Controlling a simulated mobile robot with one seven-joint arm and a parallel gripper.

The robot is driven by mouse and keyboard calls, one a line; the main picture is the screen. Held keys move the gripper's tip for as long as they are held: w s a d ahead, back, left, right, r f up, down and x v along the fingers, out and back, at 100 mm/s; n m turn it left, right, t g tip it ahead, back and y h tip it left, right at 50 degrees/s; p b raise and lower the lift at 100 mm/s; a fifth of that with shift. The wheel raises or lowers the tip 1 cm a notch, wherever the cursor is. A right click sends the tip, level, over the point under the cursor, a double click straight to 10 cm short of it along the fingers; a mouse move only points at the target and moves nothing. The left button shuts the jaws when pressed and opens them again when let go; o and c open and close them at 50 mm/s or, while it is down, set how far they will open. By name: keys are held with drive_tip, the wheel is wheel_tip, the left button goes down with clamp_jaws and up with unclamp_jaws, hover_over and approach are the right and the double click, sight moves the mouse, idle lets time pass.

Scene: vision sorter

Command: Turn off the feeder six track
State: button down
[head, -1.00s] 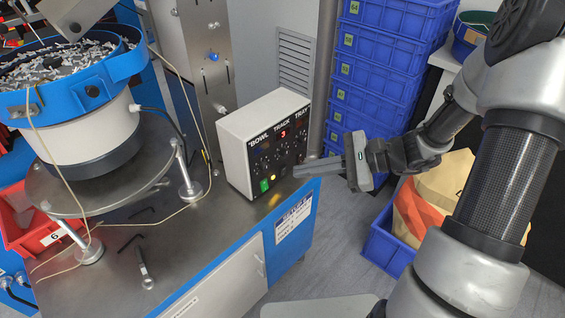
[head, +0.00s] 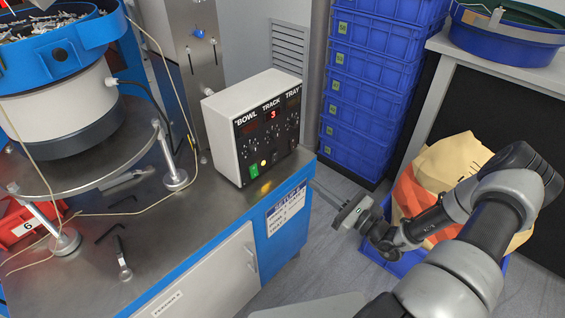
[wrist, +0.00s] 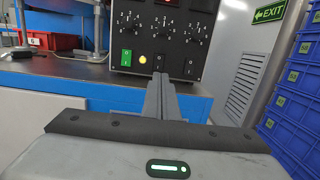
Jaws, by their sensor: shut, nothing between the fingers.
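The control box (head: 224,140) stands on the workbench's right end, its black panel marked BOWL, TRACK and TRAY. A red 3 is lit under TRACK; the other displays look dark. A green switch (head: 254,170) is at the panel's lower left, with a lit yellow lamp beside it. The wrist view shows the panel with dials, the green switch (wrist: 126,57) and the yellow lamp (wrist: 143,59). My gripper (head: 318,186) is shut and empty, in front of and below the panel, apart from it. In the wrist view its fingertips (wrist: 160,77) cover part of the panel's lower middle.
The bowl feeder (head: 55,95) stands on a round plate at left, near a red bin (head: 15,232) marked 6. Stacked blue crates (head: 375,85) stand behind right. A paper bag (head: 450,160) sits in a blue crate below.

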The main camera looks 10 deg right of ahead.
sight(276, 154)
drive_tip(key=b+x, duration=0.2)
drive_tip(key=x, duration=1.2)
drive_tip(key=shift+r, duration=0.15)
